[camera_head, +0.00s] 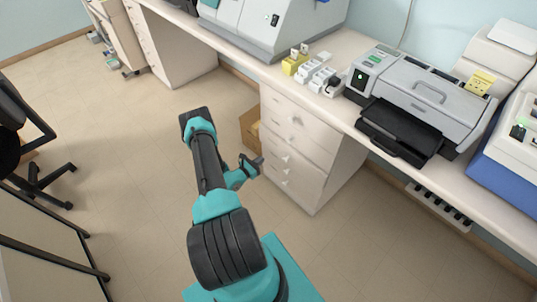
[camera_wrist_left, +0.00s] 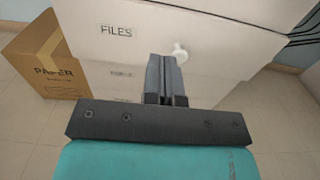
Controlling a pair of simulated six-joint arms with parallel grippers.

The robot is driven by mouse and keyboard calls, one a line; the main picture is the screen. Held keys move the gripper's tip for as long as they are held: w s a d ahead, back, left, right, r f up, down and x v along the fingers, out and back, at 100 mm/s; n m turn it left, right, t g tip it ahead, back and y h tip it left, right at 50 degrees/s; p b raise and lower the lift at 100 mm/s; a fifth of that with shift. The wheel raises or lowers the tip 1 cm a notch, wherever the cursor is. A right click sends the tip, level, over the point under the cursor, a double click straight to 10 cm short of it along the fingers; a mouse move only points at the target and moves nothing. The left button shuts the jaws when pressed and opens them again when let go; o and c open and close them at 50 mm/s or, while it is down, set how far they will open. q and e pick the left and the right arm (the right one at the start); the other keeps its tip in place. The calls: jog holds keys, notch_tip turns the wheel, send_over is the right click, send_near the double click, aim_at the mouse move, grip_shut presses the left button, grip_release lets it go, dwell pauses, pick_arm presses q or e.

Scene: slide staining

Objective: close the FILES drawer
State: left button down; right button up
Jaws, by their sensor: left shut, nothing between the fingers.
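The FILES drawer shows in the left wrist view as a pale front (camera_wrist_left: 135,45) with a dark FILES label and a round white knob to the right of the label. My left gripper (camera_wrist_left: 163,60) is shut and empty, with its fingertips in front of this drawer face, just left of and below the knob. Whether the fingertips touch the front cannot be told. In the head view my left gripper (camera_head: 260,162) is beside the white drawer cabinet (camera_head: 325,150) under the bench. The drawer fronts look about flush there; any small gap cannot be made out. My right gripper is not in view.
A cardboard PAPER box (camera_wrist_left: 45,62) stands on the floor left of the cabinet. The bench (camera_head: 345,115) above carries a grey machine with a black tray (camera_head: 400,132). A black chair (camera_head: 35,180) is at far left. The floor between is clear.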

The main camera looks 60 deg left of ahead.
aim_at(282, 143)
pick_arm(q)
jog(key=w, duration=0.4)
jog(key=w+a, duration=0.1)
jog(key=w, duration=0.4)
jog(key=w+a, duration=0.1)
jog(key=w, duration=0.3)
jog(key=shift+w, duration=0.15)
jog(key=shift+a, duration=0.1)
